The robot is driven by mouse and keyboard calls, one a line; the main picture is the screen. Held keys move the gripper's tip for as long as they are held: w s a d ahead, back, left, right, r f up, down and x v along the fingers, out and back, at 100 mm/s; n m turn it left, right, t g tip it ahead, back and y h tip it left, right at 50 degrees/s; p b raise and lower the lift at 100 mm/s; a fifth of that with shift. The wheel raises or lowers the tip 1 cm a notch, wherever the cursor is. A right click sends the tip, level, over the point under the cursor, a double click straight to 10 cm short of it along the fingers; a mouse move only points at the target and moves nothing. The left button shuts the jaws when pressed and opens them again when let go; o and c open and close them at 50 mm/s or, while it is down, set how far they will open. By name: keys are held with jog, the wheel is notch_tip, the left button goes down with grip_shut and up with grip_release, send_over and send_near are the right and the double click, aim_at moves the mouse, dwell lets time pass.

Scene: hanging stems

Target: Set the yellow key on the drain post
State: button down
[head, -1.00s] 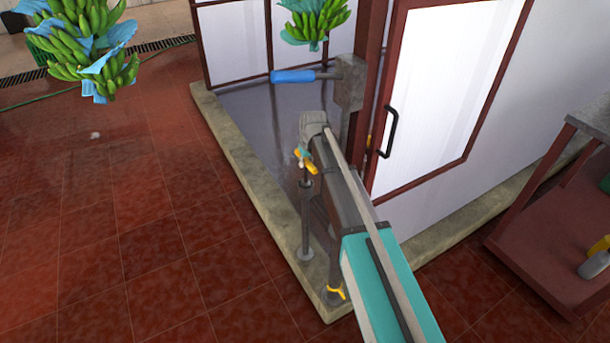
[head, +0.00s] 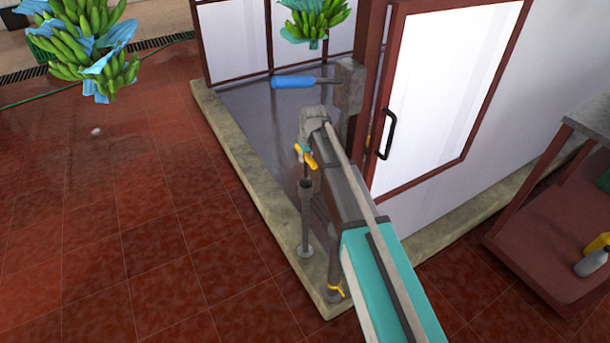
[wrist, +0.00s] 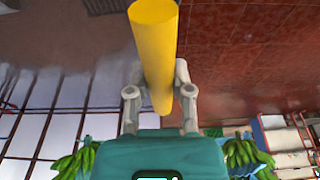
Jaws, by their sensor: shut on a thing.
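The yellow key (head: 306,157) is in my gripper (head: 303,150). In the wrist view its yellow bar (wrist: 153,45) stands between the two grey fingers (wrist: 160,95), which are shut on it. In the head view a thin dark stem hangs below the yellow bar, above the grey upright drain post (head: 306,220). The post stands inside the corner of the low kerb, with its top just below the stem. Whether the stem's lower end touches or enters the post top cannot be told. The wrist view does not show the post.
A second short post with a yellow handle (head: 336,290) stands at the kerb corner (head: 325,308). A blue-handled tool (head: 293,82) and a glazed door (head: 440,90) are behind. Banana bunches (head: 80,50) hang at upper left. A red cart (head: 550,240) stands right.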

jog(key=shift+r+p, duration=0.9)
jog(key=shift+r, duration=0.05)
dwell(0.4)
